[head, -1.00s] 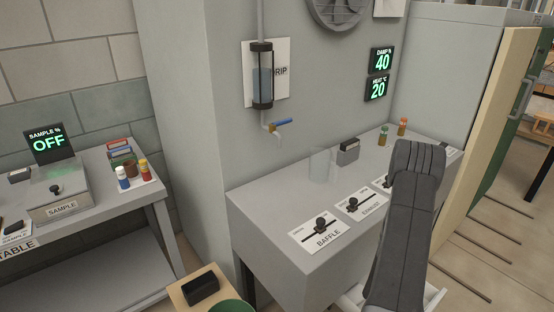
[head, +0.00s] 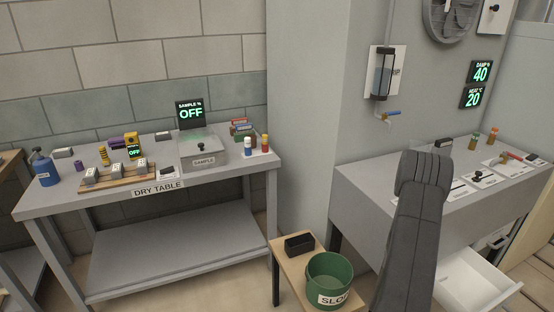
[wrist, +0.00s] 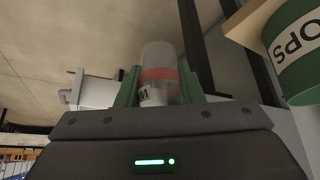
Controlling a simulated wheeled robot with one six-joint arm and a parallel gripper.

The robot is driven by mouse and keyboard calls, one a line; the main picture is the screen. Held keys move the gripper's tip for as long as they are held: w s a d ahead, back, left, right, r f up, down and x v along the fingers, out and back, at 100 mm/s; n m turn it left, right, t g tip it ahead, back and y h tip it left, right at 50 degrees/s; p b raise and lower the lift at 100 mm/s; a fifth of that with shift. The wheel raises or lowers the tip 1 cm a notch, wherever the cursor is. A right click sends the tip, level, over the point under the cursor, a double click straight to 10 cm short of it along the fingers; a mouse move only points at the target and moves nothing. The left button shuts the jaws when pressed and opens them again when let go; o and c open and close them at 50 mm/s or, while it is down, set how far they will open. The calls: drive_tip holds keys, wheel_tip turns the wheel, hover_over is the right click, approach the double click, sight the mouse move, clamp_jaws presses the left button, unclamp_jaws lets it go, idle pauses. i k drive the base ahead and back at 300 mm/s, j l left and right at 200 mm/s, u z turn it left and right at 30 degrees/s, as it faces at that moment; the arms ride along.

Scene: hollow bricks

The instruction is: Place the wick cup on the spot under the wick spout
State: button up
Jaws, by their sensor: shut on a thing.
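My gripper (wrist: 160,88) shows in the wrist view with its green fingers shut on a clear cup (wrist: 158,56) with a red band and a partly hidden label. I take this as the wick cup, though its label is not fully readable. In the head view my arm hides the gripper and the cup. A spout with a blue tap (head: 388,114) hangs from a clear reservoir (head: 383,77) on the wall, above the back left of the grey bench (head: 360,195). The spot under it is not clearly visible.
A green slops bucket (head: 330,278) and a black box (head: 299,244) stand on a small wooden stand (head: 291,268) before the bench. A drawer (head: 476,284) is open beneath the bench. The dry table (head: 75,203) is at left, with floor between.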

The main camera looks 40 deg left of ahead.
sight(44, 194)
drive_tip(key=u, duration=3.25)
drive_tip(key=i+l+u, duration=0.4)
drive_tip(key=i+l, duration=0.55)
drive_tip(key=l, duration=0.15)
